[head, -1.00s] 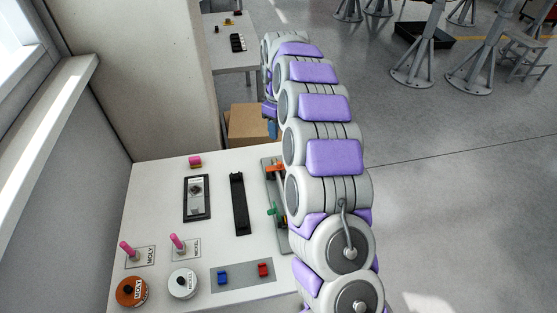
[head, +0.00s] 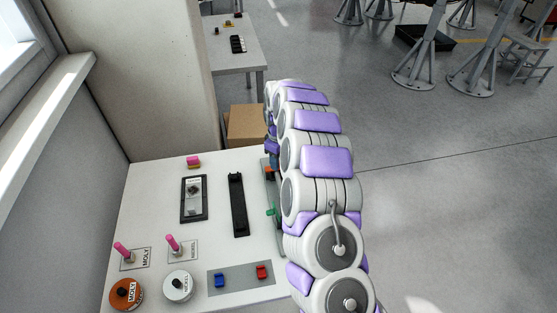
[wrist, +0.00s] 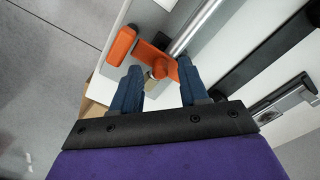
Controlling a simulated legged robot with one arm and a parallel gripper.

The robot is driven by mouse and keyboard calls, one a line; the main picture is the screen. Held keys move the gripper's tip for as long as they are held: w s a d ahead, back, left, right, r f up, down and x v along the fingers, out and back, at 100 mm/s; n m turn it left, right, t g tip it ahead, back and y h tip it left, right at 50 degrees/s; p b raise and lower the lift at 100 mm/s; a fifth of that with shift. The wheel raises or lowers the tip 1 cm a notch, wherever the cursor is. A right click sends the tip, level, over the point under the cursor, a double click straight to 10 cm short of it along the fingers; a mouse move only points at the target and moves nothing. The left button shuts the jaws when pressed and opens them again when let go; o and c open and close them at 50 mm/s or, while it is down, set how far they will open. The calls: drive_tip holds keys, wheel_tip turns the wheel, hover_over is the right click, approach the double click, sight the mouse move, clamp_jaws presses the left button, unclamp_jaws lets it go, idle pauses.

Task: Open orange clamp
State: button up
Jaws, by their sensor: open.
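The orange clamp (wrist: 158,61) is at the table edge in the wrist view, with its orange handle (wrist: 121,45) at its left and a metal bar running up from it. My gripper (wrist: 160,75) is open, its two blue fingers pointing at the clamp, one on each side of its lower part. I cannot tell whether they touch it. In the head view only a small part of the orange clamp (head: 268,170) shows, and my arm hides the rest. A green clamp (head: 272,211) is on the same strip, nearer to me.
The white table (head: 150,190) also holds a black rail (head: 238,205), a latch plate (head: 194,198), pink-handled tools (head: 123,251), orange and white tins, and blue and red blocks. A cardboard box (head: 246,125) stands behind it. Open floor lies to the right.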

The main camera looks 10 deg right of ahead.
drive_tip(key=shift+c, duration=0.2)
clamp_jaws()
idle(0.5)
